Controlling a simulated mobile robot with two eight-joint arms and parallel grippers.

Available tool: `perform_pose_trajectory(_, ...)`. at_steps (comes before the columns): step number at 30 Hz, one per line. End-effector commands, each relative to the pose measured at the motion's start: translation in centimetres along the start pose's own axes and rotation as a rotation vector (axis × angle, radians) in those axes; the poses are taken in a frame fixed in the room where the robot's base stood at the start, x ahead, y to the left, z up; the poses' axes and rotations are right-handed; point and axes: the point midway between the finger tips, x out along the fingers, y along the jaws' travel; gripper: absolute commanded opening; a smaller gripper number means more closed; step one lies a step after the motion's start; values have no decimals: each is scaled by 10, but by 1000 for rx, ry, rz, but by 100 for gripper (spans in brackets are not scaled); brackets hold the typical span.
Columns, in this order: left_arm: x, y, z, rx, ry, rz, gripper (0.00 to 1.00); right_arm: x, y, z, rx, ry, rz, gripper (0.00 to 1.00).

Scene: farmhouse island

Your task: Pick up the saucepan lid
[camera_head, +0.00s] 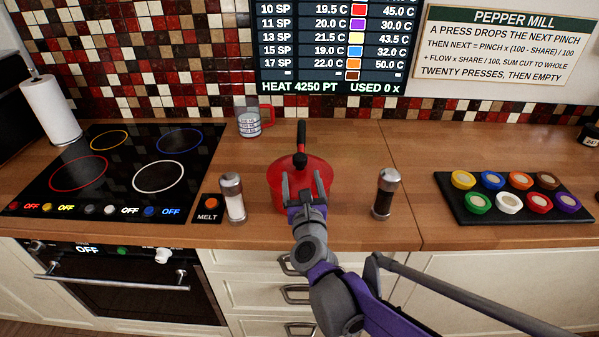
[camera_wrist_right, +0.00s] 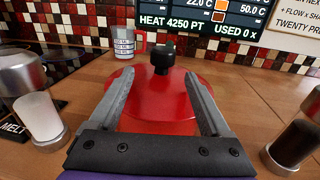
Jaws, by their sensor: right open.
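The red saucepan lid (camera_head: 276,176) lies on the saucepan on the wooden counter, its black knob (camera_head: 300,160) on top. The saucepan's black handle (camera_head: 301,135) points to the back wall. My right gripper (camera_head: 303,177) is open and empty over the near part of the lid, its fingers pointing towards the knob. In the right wrist view the lid (camera_wrist_right: 160,105) fills the gap between the fingers (camera_wrist_right: 160,84), and the knob (camera_wrist_right: 162,58) stands just beyond the fingertips. The saucepan's body is mostly hidden. My left gripper is not in view.
A salt mill (camera_head: 233,198) stands to the left of the lid and a pepper mill (camera_head: 384,193) to the right.

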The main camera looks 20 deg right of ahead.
Motion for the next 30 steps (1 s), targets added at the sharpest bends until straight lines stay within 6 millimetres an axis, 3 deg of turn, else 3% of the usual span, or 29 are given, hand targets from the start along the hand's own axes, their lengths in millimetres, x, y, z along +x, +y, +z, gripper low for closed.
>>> perform_pose_trajectory(9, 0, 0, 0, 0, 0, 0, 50, 44, -3, -3, -2, 0, 0, 81)
perform_pose_trajectory(19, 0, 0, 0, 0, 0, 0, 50, 50, -3, -4, -2, 0, 1, 80)
perform_pose_trajectory(30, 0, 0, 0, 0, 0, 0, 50, 49, -3, -4, -2, 1, 1, 13)
